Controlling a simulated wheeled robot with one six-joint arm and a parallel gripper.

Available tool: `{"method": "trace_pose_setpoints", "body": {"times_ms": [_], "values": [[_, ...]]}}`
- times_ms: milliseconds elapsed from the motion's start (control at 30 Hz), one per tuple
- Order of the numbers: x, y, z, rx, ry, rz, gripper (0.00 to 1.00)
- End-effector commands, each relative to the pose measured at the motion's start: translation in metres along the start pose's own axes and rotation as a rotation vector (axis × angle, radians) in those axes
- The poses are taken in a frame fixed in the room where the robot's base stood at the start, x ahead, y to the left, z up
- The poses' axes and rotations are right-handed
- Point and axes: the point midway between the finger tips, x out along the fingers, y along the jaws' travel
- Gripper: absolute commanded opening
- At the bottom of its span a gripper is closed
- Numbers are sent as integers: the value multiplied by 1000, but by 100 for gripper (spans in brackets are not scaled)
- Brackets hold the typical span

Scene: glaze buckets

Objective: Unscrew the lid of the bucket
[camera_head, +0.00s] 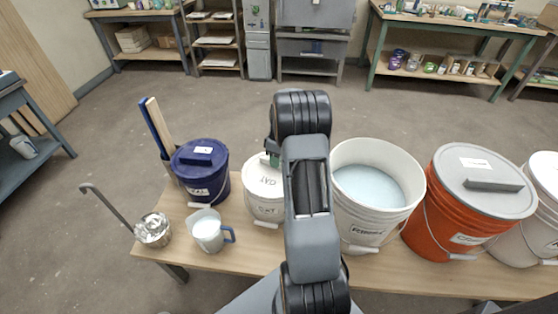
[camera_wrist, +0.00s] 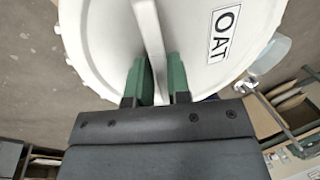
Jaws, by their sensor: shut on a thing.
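The white bucket (camera_head: 264,205) stands on the wooden bench, partly hidden behind my arm, with a label on its side. Its white lid (camera_head: 256,174) is on it and carries a label. In the wrist view the lid (camera_wrist: 205,62) fills much of the picture, with the letters OAT and a raised white bar (camera_wrist: 150,35) across it. My gripper (camera_wrist: 156,78) has its green fingers on both sides of this bar, shut on it. In the head view my gripper (camera_head: 271,160) is mostly hidden by my arm.
A blue lidded bucket (camera_head: 201,172) and a pitcher (camera_head: 209,232) stand to the left. An open white bucket (camera_head: 352,226) with pale contents stands close on the right, then an orange bucket (camera_head: 438,226) with a grey lid. A whisk-like tool (camera_head: 152,230) is at the bench's left end.

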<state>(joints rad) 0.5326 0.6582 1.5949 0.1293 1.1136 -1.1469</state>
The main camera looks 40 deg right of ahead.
Motion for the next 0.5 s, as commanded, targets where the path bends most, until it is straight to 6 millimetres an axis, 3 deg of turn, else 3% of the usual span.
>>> {"method": "trace_pose_setpoints", "body": {"times_ms": [267,300,500], "values": [[0,0,-2,-34,-7,-1,0],[0,0,-2,-33,-7,-1,19],[0,0,-1,-31,-7,0,38]]}}
